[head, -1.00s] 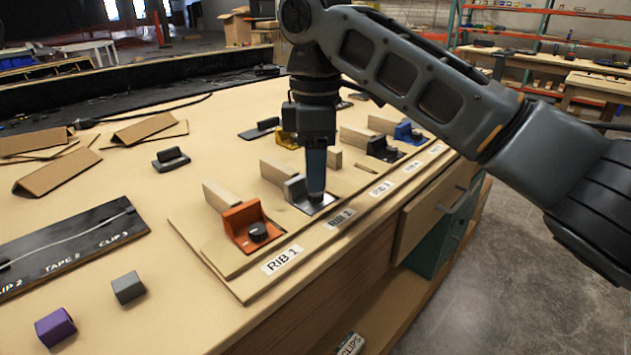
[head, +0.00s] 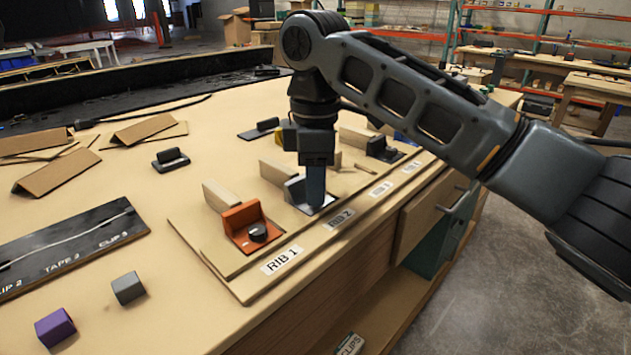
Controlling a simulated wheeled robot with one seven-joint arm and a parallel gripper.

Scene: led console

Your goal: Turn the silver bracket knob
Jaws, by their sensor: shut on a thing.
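The silver bracket (head: 294,189) stands at the RIB 2 place on the wooden board, against a short wooden rib (head: 275,172). My gripper (head: 316,203) points straight down at the front of this bracket, where its knob sits. The fingers are shut on the knob, which they hide almost wholly. How far the knob is turned cannot be seen.
A black bracket (head: 382,149) stands beyond, partly beside my arm. Grey (head: 128,288) and purple (head: 55,327) blocks lie at the lower left. Brown folded pieces (head: 57,170) lie at the left.

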